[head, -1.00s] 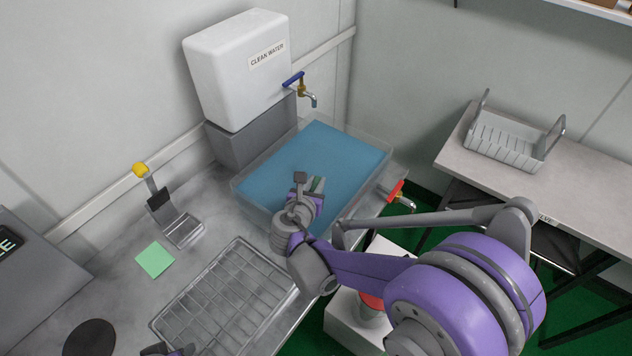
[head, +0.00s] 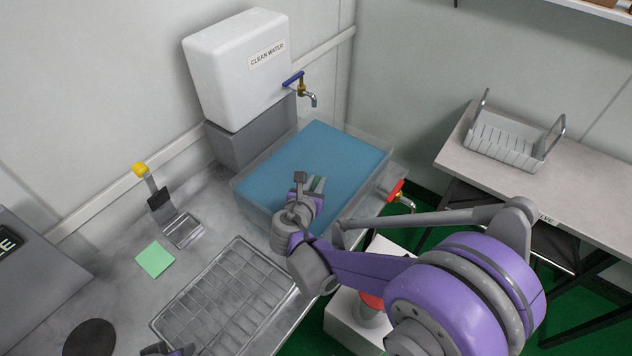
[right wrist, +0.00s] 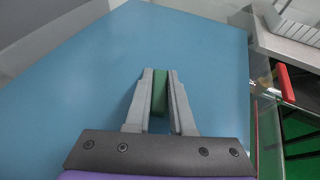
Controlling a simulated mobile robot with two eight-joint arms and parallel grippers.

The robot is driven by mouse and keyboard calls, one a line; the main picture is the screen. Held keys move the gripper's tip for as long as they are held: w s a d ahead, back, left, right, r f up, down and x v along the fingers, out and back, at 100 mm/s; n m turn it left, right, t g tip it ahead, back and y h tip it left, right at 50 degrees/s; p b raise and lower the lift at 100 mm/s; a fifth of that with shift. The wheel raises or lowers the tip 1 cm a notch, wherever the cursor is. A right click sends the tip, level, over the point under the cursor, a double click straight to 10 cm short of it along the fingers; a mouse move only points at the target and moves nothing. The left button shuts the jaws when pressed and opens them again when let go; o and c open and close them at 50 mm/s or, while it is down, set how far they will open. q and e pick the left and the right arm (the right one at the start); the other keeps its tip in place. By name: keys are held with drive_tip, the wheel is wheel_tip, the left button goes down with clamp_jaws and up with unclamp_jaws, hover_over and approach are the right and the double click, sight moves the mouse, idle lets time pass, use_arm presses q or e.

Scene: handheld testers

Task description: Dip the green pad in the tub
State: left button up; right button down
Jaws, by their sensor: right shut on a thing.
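My right gripper (head: 309,183) is shut on a green pad (head: 318,184) over the near part of the clear tub (head: 257,217), which holds blue water (head: 322,158). In the right wrist view the pad (right wrist: 159,92) stands on edge between the two grey fingers (right wrist: 161,85), with water behind it. I cannot tell whether the pad's lower edge touches the water. Part of what seems to be my left gripper (head: 167,350) shows at the bottom edge; its fingers are not clear.
A white clean-water tank (head: 235,70) with a blue-handled tap (head: 300,85) stands behind the tub. A red-handled tap (head: 397,192) is at the tub's right. A wire rack (head: 222,297), a light green square (head: 155,259) and a yellow-topped metal stand (head: 165,207) are on the counter.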

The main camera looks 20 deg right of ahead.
drive_tip(key=shift+r, duration=0.1)
use_arm(q)
drive_tip(key=r+p, duration=0.1)
drive_tip(key=r, duration=0.1)
drive_tip(key=r+p, duration=0.1)
drive_tip(key=p, duration=0.1)
drive_tip(key=shift+w+r+p, duration=0.2)
drive_tip(key=shift+r+p, duration=0.1)
drive_tip(key=shift+r, duration=0.1)
use_arm(e)
wheel_tip(320, 180, up, 5)
drive_tip(key=shift+f, duration=0.1)
use_arm(q)
wheel_tip(320, 180, up, 6)
drive_tip(key=w+p, duration=0.1)
drive_tip(key=p, duration=0.4)
drive_tip(key=shift+w+t, duration=0.2)
drive_tip(key=shift+t, duration=0.1)
use_arm(e)
wheel_tip(320, 180, up, 8)
